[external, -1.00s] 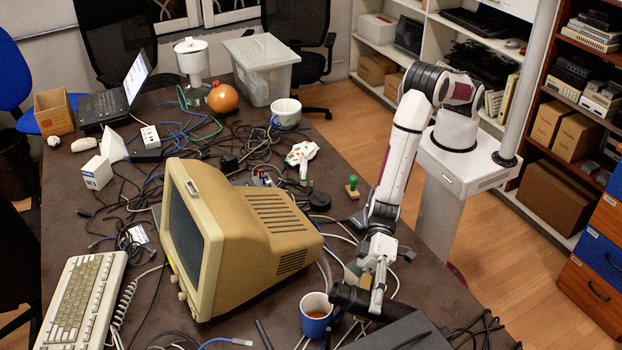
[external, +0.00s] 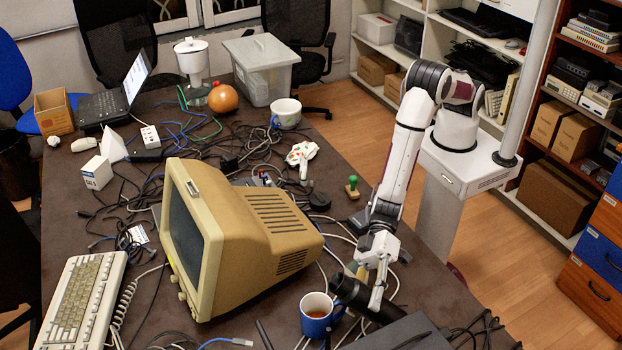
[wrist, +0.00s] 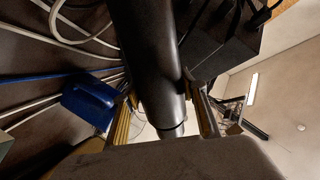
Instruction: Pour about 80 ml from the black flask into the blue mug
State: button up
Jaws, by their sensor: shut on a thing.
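The black flask (external: 358,296) is held tilted, its left end up near the blue mug and its right end lower. My gripper (external: 378,296) is shut around the flask's body. In the wrist view the dark flask (wrist: 150,60) runs between the two fingers (wrist: 165,115). The blue mug (external: 317,325) stands upright on the table, just left of and below the flask's raised end. Brownish liquid shows inside the mug. The mug also shows at the left of the wrist view (wrist: 90,101). No stream is visible from the flask, and its opening cannot be made out.
A beige monitor (external: 240,240) stands left of the mug. A dark flat box (external: 400,335) lies at the front right, close to the flask. Cables run around the mug and across the table (external: 90,215). A green-topped stamp (external: 352,186) stands farther back.

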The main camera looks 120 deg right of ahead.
jog(key=shift+w+r, duration=0.1)
jog(key=shift+r, duration=0.15)
jog(key=shift+w+d+f+n+t, duration=0.1)
jog(key=shift+f+n+t, duration=0.25)
jog(key=shift+n, duration=0.65)
jog(key=shift+s+a+r+n+t, duration=0.15)
jog(key=shift+s+r+n+t, duration=0.1)
jog(key=shift+n, duration=0.45)
jog(key=shift+s+a+r+n+t, duration=0.1)
jog(key=shift+r+n+t, duration=0.1)
jog(key=shift+n, duration=0.5)
jog(key=shift+n+t+y, duration=0.3)
jog(key=shift+n, duration=1.1)
jog(key=shift+s+n, duration=0.1)
jog(key=shift+n, duration=0.4)
